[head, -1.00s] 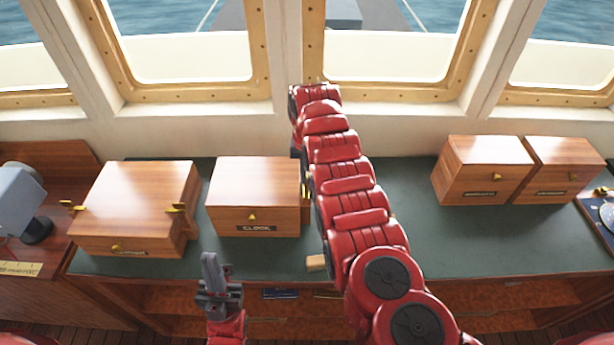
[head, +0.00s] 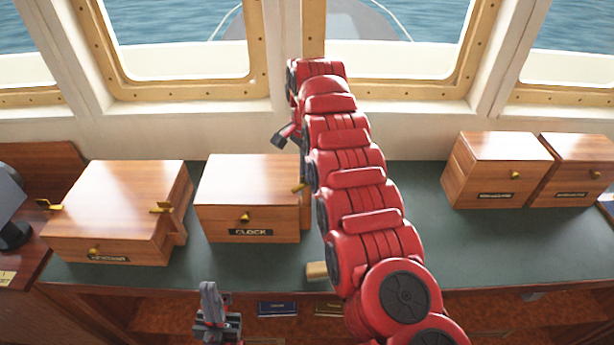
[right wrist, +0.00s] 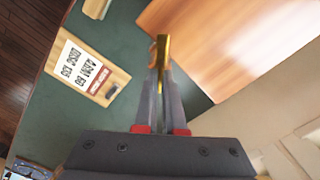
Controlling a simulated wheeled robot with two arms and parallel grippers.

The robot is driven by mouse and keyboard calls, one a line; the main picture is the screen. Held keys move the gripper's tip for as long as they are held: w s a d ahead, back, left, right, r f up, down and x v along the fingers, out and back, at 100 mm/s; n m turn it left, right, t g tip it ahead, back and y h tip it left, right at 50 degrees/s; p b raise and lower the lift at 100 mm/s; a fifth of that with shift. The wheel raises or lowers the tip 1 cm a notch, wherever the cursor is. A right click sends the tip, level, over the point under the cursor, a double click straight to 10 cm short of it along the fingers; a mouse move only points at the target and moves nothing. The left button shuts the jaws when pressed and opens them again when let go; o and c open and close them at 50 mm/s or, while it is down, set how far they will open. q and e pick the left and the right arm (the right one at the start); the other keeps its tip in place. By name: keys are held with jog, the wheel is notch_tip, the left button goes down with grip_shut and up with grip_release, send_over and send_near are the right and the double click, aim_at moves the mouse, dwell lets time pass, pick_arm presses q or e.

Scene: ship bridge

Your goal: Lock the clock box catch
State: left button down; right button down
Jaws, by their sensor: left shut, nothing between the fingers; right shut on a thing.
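The clock box (head: 247,205) is a wooden box with a dark "CLOCK" label and a small brass knob on its front. It stands lid down on the green counter. Its brass catch (head: 298,187) sticks out at the right side, beside my right arm. In the right wrist view my right gripper (right wrist: 164,75) is shut on the brass catch (right wrist: 162,47), with the box's wood (right wrist: 225,40) beside it. In the head view my right arm hides the right fingertips. My left gripper (head: 211,295) is shut and empty, in front of the counter's front edge.
A wider wooden box (head: 120,210) with brass catches stands left of the clock box. Two more boxes (head: 495,170) (head: 575,170) stand at the right. A wooden board with a printed card (right wrist: 85,72) lies on the counter. The green counter (head: 420,190) right of my arm is clear.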

jog(key=m, duration=0.3)
jog(key=shift+r+m, duration=0.1)
jog(key=shift+m, duration=2.2)
jog(key=c, duration=1)
grip_release()
